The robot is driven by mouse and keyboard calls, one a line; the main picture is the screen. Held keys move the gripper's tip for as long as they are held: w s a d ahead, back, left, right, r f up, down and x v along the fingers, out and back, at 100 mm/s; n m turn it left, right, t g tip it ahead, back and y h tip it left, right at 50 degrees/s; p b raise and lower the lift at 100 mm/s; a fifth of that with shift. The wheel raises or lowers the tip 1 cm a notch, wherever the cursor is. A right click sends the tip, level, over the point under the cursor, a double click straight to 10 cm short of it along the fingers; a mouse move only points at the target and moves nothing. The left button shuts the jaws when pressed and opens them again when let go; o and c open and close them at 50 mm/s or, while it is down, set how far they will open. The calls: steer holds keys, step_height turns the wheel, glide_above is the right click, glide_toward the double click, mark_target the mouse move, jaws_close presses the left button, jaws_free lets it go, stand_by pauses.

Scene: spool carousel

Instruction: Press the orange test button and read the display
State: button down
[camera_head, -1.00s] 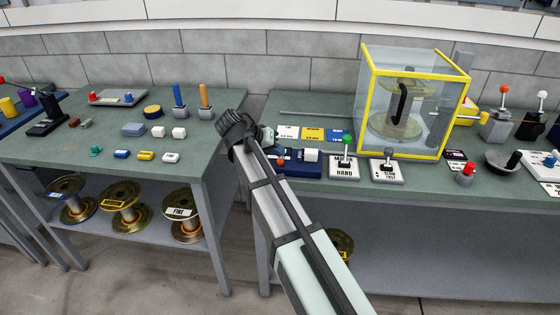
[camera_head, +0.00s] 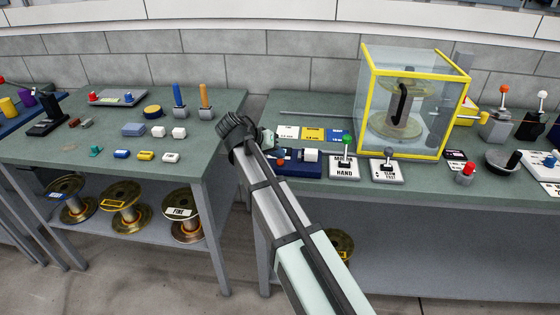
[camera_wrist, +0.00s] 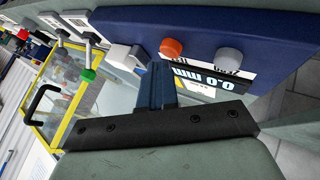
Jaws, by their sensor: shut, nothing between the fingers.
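The orange test button (camera_wrist: 171,47) stands on a dark blue box (camera_wrist: 262,35), beside a grey knob (camera_wrist: 230,58). The box's display (camera_wrist: 203,84) appears upside down in the wrist view and seems to read 0.0 mm. My gripper (camera_wrist: 158,70) is shut and empty, its fingertips close beside the orange button; I cannot tell whether they touch the box. In the head view the blue box (camera_head: 302,172) sits at the front left of the right bench, with my gripper (camera_head: 268,140) over its left end, partly hidden by my arm.
Right of the box stand a green-knobbed HAND lever (camera_head: 346,160) and a grey lever (camera_head: 388,166). Behind them is a yellow-framed clear enclosure (camera_head: 440,130) around a spool. Label cards (camera_head: 312,134) lie behind the box. A gap separates the left bench (camera_head: 100,165).

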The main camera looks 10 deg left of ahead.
mark_target(277, 161)
steer(key=shift+f, duration=0.5)
stand_by(0.7)
steer(key=shift+r, duration=0.95)
steer(key=shift+r, duration=0.1)
steer(key=shift+r, duration=2.4)
